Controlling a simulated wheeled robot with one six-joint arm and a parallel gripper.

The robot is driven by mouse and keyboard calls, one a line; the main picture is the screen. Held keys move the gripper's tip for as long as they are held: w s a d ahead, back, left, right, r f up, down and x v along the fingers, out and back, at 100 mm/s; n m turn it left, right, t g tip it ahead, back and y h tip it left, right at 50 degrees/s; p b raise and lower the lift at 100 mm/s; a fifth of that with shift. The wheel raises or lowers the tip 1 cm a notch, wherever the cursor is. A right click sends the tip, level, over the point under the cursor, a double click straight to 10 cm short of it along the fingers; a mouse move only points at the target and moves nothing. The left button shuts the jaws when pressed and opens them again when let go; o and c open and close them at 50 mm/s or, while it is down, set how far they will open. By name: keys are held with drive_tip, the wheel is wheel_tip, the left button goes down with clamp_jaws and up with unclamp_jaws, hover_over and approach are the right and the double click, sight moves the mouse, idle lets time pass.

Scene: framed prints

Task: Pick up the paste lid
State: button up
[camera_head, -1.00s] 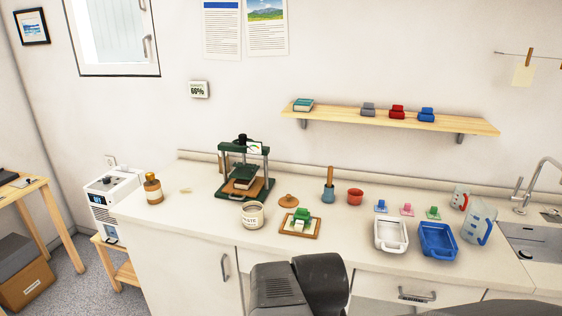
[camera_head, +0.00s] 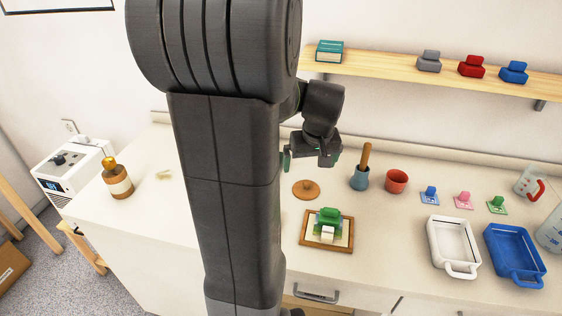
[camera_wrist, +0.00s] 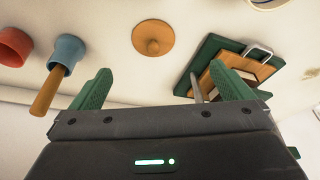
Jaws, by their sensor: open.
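The paste lid (camera_head: 306,190) is a round orange-brown disc with a small knob. It lies flat on the white counter, left of the blue mortar. It also shows in the wrist view (camera_wrist: 153,37), at the top middle, beyond the fingertips and between their directions. My gripper (camera_head: 308,160) is open and empty, above and a little behind the lid in the head view. In the wrist view its two green fingers (camera_wrist: 165,82) are spread wide, and nothing is between them. The paste jar is hidden behind my arm in the head view.
The blue mortar with wooden pestle (camera_head: 360,177) and a red cup (camera_head: 396,181) stand right of the lid. A framed board with a green block (camera_head: 328,233) lies in front. A shelf (camera_head: 420,73) hangs above.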

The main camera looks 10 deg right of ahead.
sight(307, 182)
drive_tip(key=x, duration=0.6)
drive_tip(key=w+x, duration=0.1)
drive_tip(key=x, duration=0.2)
drive_tip(key=shift+w+d+r, duration=0.15)
drive_tip(key=shift+d+r, duration=0.05)
drive_tip(key=shift+d, duration=0.1)
drive_tip(key=x, duration=0.2)
drive_tip(key=p+x, duration=0.1)
drive_tip(key=x, duration=0.1)
drive_tip(key=shift+w+d, duration=0.2)
drive_tip(key=shift+d, duration=0.2)
drive_tip(key=shift+w+f, duration=0.2)
drive_tip(key=shift+f, duration=0.3)
drive_tip(key=shift+c, duration=0.2)
drive_tip(key=c, duration=1)
